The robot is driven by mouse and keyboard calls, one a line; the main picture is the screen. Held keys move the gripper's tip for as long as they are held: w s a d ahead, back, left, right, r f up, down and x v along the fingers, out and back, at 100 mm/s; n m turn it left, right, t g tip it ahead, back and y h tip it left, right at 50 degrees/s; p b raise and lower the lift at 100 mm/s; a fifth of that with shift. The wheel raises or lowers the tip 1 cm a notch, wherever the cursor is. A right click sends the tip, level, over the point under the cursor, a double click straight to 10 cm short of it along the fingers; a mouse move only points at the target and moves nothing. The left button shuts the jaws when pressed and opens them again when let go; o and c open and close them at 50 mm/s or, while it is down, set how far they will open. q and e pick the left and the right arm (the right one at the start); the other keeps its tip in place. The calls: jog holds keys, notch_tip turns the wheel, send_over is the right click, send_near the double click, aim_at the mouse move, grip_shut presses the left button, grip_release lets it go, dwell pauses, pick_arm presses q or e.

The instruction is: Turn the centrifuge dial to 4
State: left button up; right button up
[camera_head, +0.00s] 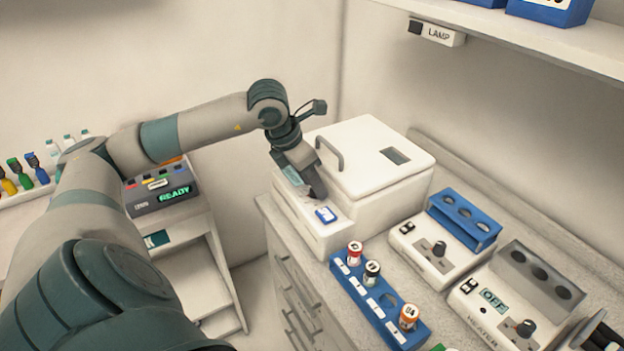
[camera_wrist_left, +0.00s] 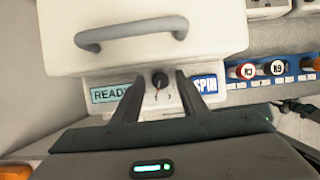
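The centrifuge (camera_head: 372,160) is a white box with a grey lid handle (camera_wrist_left: 130,34); its lid is closed. Its front panel carries a READY display (camera_wrist_left: 110,93), a small black dial (camera_wrist_left: 160,80) and a blue SPIN button (camera_wrist_left: 206,85). The button also shows in the head view (camera_head: 326,214). My left gripper (camera_head: 316,193) is over the front panel, and its fingers are apart, one on each side of the dial in the wrist view. I cannot tell if they touch it. The dial's scale is too small to read surely. The head view hides the dial behind the gripper.
A blue rack (camera_head: 362,302) with several capped vials stands in front of the centrifuge. Right of it are a device with a blue tube block (camera_head: 465,220) and a heater reading OFF (camera_head: 494,300). A dark part, possibly my right gripper, shows at the lower right edge.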

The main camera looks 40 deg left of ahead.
pick_arm(q)
jog(key=shift+c, duration=0.6)
grip_shut()
jog(key=shift+f+b, duration=0.15)
jog(key=shift+b, duration=0.25)
jog(key=shift+n+y+b, duration=0.3)
jog(key=shift+n+b, duration=0.1)
jog(key=shift+n, duration=0.3)
jog(key=shift+r, duration=0.2)
jog(key=shift+o, duration=0.6)
grip_release()
